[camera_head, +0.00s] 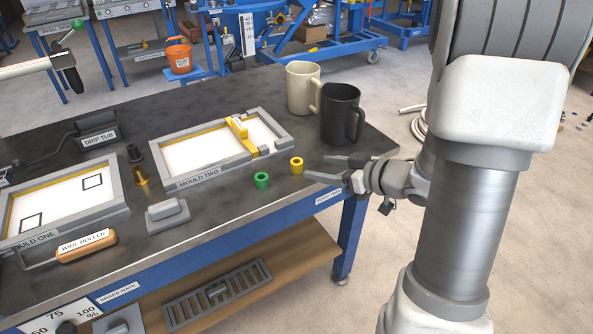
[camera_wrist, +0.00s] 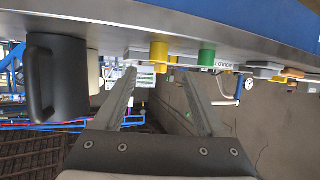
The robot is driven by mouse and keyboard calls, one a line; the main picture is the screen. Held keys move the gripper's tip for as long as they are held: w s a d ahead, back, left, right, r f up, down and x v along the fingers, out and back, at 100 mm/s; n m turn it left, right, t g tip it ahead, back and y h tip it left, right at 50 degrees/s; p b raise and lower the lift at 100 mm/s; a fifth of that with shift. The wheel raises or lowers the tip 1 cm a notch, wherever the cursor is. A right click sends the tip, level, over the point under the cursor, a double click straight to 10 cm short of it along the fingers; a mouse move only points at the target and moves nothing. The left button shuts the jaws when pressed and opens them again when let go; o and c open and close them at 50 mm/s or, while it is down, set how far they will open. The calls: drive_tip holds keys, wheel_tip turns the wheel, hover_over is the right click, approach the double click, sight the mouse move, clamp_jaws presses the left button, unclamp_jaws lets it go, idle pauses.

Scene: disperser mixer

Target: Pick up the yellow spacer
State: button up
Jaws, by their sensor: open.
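The yellow spacer (camera_head: 296,166) is a short ring standing upright on the dark table near its right front edge. It also shows in the wrist view (camera_wrist: 159,52), where the picture is upside down. My gripper (camera_head: 316,167) is open and empty, low over the table's right edge, with its fingers pointing left towards the spacer. In the wrist view (camera_wrist: 160,76) the spacer lies beyond the fingertips, in line with the gap between them. The gripper does not appear to touch the spacer.
A green spacer (camera_head: 262,181) stands left of the yellow one. A black mug (camera_head: 338,112) and a cream mug (camera_head: 300,88) stand behind. The mould two frame (camera_head: 185,181) lies to the left, with a grey block (camera_head: 167,213) in front. The table between the spacers and mugs is clear.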

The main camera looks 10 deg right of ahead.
sight(302, 164)
drive_tip(key=b+x, duration=0.1)
drive_tip(key=x, duration=0.3)
drive_tip(key=b+x, duration=0.2)
drive_tip(key=x, duration=0.3)
drive_tip(key=shift+d+f, duration=0.1)
drive_tip(key=shift+f, duration=0.1)
drive_tip(key=shift+r, duration=0.1)
clamp_jaws()
